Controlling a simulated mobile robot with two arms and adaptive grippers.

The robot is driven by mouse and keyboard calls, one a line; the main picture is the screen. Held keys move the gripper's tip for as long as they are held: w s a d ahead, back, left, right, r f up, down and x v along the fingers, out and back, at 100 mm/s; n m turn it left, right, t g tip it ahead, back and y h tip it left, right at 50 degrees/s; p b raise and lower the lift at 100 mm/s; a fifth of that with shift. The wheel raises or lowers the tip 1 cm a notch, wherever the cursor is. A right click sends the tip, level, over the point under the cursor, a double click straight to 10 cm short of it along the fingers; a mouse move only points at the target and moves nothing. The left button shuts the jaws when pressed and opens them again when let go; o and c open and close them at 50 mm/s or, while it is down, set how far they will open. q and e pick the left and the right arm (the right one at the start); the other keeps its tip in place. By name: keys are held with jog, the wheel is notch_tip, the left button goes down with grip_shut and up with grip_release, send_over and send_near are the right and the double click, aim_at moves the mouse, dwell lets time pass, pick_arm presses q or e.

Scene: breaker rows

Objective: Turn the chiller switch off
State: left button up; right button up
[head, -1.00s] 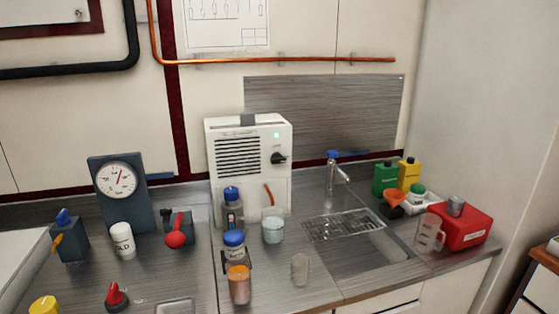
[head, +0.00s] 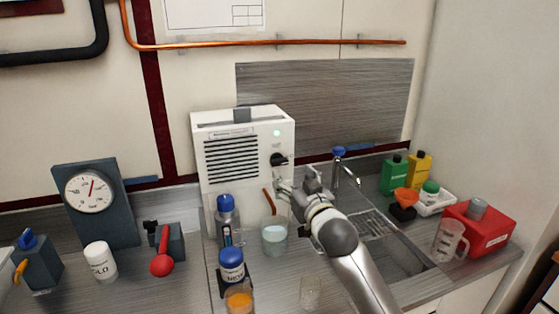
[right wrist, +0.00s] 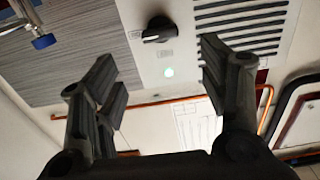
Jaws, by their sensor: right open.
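The chiller (head: 245,165) is a white box with a dark vent grille at the back of the counter. Its black rotary switch (head: 278,160) is on the right of its front, below a lit green lamp (head: 277,133). The switch also shows in the right wrist view (right wrist: 159,29), beyond my open fingers. My right gripper (head: 287,188) is just in front of the chiller, below the switch in the head view. In the right wrist view its two fingers (right wrist: 155,85) are spread with nothing between them, apart from the switch. My left gripper is not in view.
A glass beaker (head: 275,238) and blue-capped bottles (head: 228,220) stand before the chiller. A sink with a blue-topped tap (head: 340,160) is to the right, with a red container (head: 480,230) beyond.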

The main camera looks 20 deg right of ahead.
aim_at(280, 163)
jog(key=w+p, duration=0.1)
jog(key=w, duration=0.7)
jog(key=shift+a, duration=0.2)
jog(key=shift+w, duration=0.45)
jog(key=shift+w+f, duration=0.1)
jog(key=shift+w, duration=0.35)
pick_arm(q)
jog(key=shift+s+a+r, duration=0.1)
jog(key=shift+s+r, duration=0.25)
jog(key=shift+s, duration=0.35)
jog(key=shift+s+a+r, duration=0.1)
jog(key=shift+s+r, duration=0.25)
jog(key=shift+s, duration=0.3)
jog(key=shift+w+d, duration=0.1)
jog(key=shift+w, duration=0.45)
pick_arm(e)
jog(key=c, duration=1)
